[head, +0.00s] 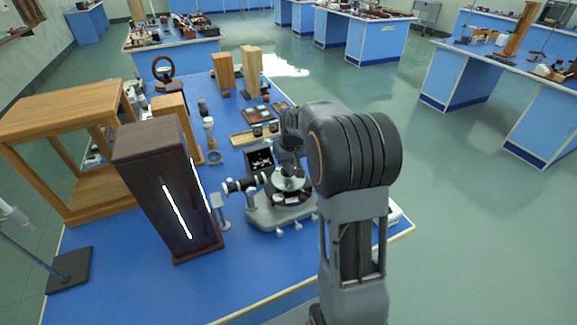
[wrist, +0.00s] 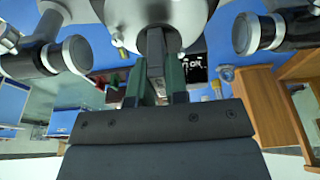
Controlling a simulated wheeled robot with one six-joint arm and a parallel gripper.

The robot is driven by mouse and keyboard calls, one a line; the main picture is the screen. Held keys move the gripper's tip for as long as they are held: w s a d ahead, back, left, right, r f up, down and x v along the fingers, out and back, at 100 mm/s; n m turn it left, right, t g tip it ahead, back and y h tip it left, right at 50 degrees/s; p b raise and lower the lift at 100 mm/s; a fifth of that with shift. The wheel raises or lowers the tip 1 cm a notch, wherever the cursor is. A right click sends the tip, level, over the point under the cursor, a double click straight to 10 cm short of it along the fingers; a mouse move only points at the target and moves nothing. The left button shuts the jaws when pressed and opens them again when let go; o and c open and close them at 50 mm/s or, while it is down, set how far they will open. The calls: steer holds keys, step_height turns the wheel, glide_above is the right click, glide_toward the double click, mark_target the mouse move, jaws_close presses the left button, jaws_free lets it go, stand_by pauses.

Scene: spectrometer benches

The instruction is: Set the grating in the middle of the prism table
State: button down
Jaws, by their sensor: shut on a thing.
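The spectrometer (head: 262,214) stands on the blue bench, with its pale round prism table (head: 291,184) on top. My gripper (head: 290,160) is just above the prism table, pointing down. In the wrist view, my gripper (wrist: 158,75) has its two green-sided fingers shut on a narrow dark piece, the grating (wrist: 156,48), seen nearly edge-on. The grating's far end overlaps the grey prism table (wrist: 125,10) in that view. I cannot tell whether it touches the table. In the head view my wrist and gripper hide most of the grating.
The spectrometer's tubes show on both sides in the wrist view, the left (wrist: 65,55) and right (wrist: 255,33). A tall dark lamp box (head: 165,190) with a glowing slit stands left of the spectrometer. A black box (head: 260,158) and wooden tray (head: 250,135) are behind.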

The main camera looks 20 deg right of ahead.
steer(key=shift+s+x, duration=0.2)
steer(key=shift+x, duration=0.75)
steer(key=shift+f, duration=0.15)
steer(key=c, duration=1.1)
jaws_free()
